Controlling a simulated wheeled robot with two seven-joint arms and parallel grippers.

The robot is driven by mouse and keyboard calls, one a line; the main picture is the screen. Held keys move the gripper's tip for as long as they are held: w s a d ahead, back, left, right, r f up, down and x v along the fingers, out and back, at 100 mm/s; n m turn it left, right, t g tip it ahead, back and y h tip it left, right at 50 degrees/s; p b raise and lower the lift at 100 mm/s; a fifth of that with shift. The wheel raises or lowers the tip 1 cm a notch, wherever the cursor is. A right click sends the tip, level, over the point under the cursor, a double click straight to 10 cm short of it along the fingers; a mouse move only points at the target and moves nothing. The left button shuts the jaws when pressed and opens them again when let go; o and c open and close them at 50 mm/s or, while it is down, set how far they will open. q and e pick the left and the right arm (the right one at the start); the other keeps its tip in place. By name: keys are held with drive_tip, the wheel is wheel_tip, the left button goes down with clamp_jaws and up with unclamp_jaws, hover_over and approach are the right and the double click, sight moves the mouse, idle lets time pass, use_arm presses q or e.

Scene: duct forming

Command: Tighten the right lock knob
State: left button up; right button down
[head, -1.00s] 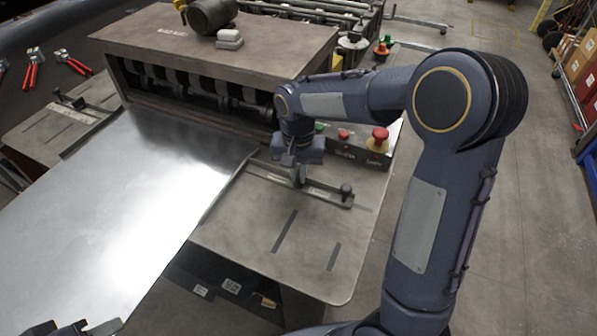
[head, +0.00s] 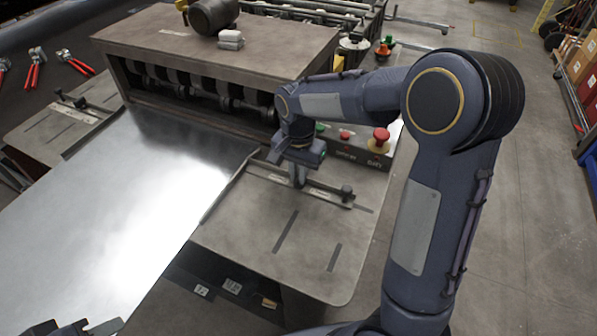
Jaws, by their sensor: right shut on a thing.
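My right gripper (head: 299,178) reaches down over the guide bar (head: 323,192) on the right side table. It is shut on the right lock knob, which is mostly hidden by the fingers and wrist. A black knob (head: 347,192) stands uncovered at the bar's right end, apart from the gripper. Dark parts of my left gripper (head: 84,328) show at the bottom left edge, cut off by the frame; its jaws cannot be made out.
A shiny metal sheet (head: 120,220) lies left of the guide, running to the rollers (head: 205,90). A control box (head: 362,152) with a red button (head: 380,138) stands close behind my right wrist. The side table's front (head: 300,250) is clear apart from slots.

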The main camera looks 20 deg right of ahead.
drive_tip(key=c, duration=1.5)
unclamp_jaws()
drive_tip(key=shift+r, duration=0.15)
wheel_tip(320, 180, up, 7)
drive_tip(key=shift+r, duration=0.3)
